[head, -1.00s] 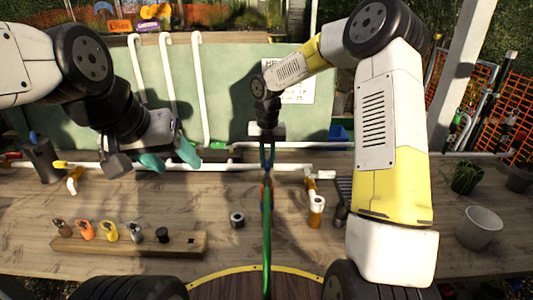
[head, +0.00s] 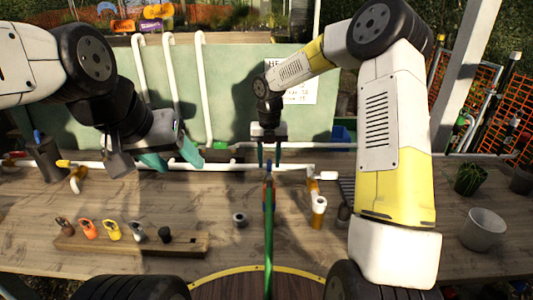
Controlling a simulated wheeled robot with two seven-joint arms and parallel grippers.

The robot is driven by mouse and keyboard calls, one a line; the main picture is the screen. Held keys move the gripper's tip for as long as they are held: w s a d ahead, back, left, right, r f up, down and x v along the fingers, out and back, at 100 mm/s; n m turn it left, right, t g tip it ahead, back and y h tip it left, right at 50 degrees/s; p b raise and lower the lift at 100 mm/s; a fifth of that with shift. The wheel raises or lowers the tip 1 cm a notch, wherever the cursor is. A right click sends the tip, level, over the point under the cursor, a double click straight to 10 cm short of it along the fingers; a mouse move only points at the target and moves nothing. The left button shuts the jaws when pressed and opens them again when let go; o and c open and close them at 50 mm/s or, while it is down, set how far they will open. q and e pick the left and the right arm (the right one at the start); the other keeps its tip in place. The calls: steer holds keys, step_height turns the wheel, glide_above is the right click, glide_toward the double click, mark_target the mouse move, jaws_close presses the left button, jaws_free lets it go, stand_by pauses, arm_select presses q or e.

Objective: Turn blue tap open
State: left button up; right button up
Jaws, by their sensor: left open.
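A small upright part with blue and orange-red on it (head: 268,182) stands at the top of the green hose, at the middle of the white pipe. It may be the blue tap, but it is too small to tell its handle position. My left gripper (head: 171,158) hangs open and empty over the pipe's left part, well apart from the blue part.
A white pipe (head: 235,167) runs across the wooden bench, with a yellow tap (head: 62,163) at left and a green one (head: 221,145) behind. A wooden rack (head: 95,245) holds several coloured fittings. A white pot (head: 483,230) stands at right. A green hose (head: 268,240) runs toward me.

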mark_target(269, 163)
steer(key=shift+r, duration=3.95)
steer(key=s+d+r+m+t, duration=0.25)
steer(key=s+r+m, duration=0.25)
steer(key=s+m, duration=0.3)
steer(key=s+d+r+m+t, duration=0.1)
steer(key=s+d+r+m, duration=0.3)
steer(key=s+r+m, duration=0.4)
steer(key=s+d+f+m+t+y, duration=0.1)
steer(key=s+d+m+t+y, duration=0.1)
steer(key=s+m, duration=1)
steer(key=m, duration=0.6)
steer(key=shift+d+f+m+t, duration=0.35)
steer(key=shift+f+m, duration=0.05)
